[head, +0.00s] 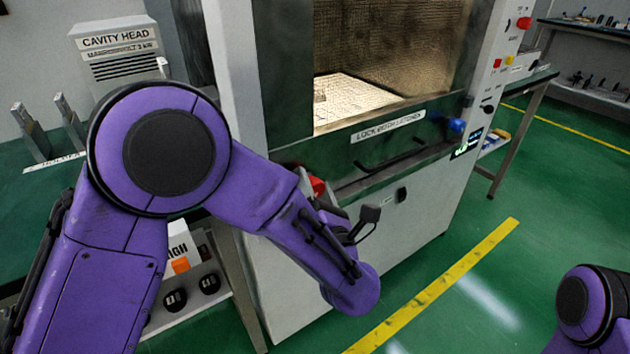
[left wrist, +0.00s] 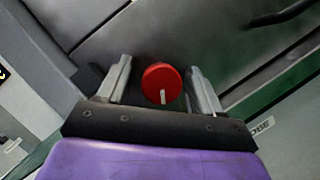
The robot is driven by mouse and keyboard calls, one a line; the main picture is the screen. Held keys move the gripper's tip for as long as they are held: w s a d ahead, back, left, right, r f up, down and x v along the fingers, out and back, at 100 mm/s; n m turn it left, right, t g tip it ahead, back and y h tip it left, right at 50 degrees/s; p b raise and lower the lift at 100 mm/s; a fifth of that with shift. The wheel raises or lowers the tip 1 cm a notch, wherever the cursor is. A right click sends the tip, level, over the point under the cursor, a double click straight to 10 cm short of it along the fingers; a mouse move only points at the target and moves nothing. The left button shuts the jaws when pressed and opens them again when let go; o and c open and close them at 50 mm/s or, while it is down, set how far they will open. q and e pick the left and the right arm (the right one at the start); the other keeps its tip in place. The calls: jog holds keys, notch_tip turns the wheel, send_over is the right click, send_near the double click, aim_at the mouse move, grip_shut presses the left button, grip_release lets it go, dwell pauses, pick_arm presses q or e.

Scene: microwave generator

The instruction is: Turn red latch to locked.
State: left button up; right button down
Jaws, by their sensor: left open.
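The red latch (left wrist: 161,83) is a round red knob with a white mark on its face, on the dark front panel of the microwave generator. In the left wrist view it sits between the two fingers of my left gripper (left wrist: 160,88), with a gap on each side. In the head view the red latch (head: 317,186) shows partly, behind my left arm. My left gripper (head: 325,200) is open there and mostly hidden by the arm. The right gripper is not seen; only part of my right arm shows at the lower right.
A blue knob (head: 456,125) sits at the right of the same panel, past a dark door handle (head: 392,160). A red button (head: 523,23) is on the right column. A side bench (head: 60,150) stands at the left. The green floor at the right is clear.

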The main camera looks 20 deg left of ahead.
pick_arm(q)
jog(key=shift+d, duration=0.1)
jog(key=c, duration=1)
jog(key=shift+c, duration=0.2)
jog(key=shift+r+m+h+p, duration=0.15)
jog(key=shift+m+h+p, duration=0.45)
jog(key=shift+m+p, duration=0.55)
jog(key=m+g+h+p, duration=0.1)
jog(key=m+p, duration=0.3)
jog(key=m+g+h+p, duration=0.1)
jog(key=m+p, duration=0.3)
jog(key=p, duration=0.1)
jog(key=m+g+p, duration=0.1)
jog(key=m+p, duration=0.3)
jog(key=shift+r+g+h, duration=0.1)
jog(key=shift+g+h, duration=0.2)
jog(key=shift+h, duration=0.1)
jog(key=shift+f+m+g+p, duration=0.2)
jog(key=shift+m+g+p, duration=0.6)
jog(key=shift+m+p, duration=0.95)
jog(key=shift+n, duration=0.3)
